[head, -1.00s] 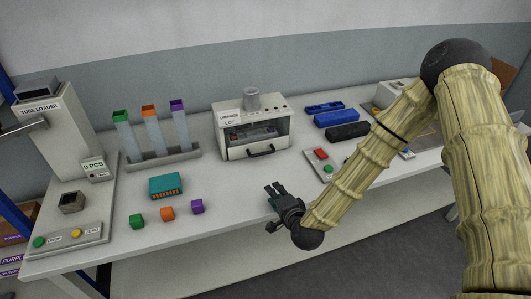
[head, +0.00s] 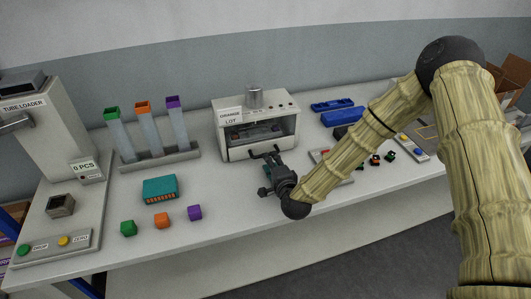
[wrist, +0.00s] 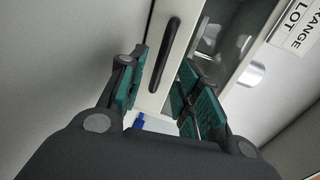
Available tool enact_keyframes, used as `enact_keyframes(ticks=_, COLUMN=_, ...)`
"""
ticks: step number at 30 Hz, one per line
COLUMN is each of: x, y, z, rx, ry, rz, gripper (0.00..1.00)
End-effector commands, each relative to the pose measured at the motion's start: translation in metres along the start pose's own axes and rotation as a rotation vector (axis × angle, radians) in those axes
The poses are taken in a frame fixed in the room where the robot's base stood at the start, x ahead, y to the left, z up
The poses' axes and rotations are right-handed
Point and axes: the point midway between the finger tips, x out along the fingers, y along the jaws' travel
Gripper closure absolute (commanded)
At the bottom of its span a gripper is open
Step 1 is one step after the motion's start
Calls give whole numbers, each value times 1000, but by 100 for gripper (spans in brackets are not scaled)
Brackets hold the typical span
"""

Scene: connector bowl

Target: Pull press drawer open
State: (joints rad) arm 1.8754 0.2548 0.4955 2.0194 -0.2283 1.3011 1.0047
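The press (head: 254,127) is a white box with an open front window and a label on it, standing at the back middle of the table. Its drawer front (head: 238,154) is along the bottom and looks shut. The black drawer handle (head: 266,151) shows in the head view. In the wrist view the handle (wrist: 165,55) runs between the two teal-padded fingers, ahead of their tips. My gripper (head: 272,163) is open and points at the handle; it also fills the lower wrist view (wrist: 160,90). I cannot tell whether a finger touches the handle.
A teal connector (head: 160,188) and green, orange and purple cubes (head: 162,220) lie to the left. The tube rack (head: 160,160) stands behind them. Blue bins (head: 340,117) and a button panel (head: 412,147) are to the right.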

Motion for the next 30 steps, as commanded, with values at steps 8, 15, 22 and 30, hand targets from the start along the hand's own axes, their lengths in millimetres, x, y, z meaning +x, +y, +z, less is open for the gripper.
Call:
enact_keyframes(ticks=8, x=41, y=-2, z=2, rx=-1, ry=-2, rz=0, gripper=67)
enact_keyframes(ticks=15, x=56, y=0, z=3, rx=-1, ry=-4, rz=1, gripper=67)
enact_keyframes(ticks=22, x=58, y=0, z=3, rx=-1, ry=-4, rz=1, gripper=67)
enact_keyframes(ticks=30, x=58, y=0, z=3, rx=-1, ry=-4, rz=1, gripper=100)
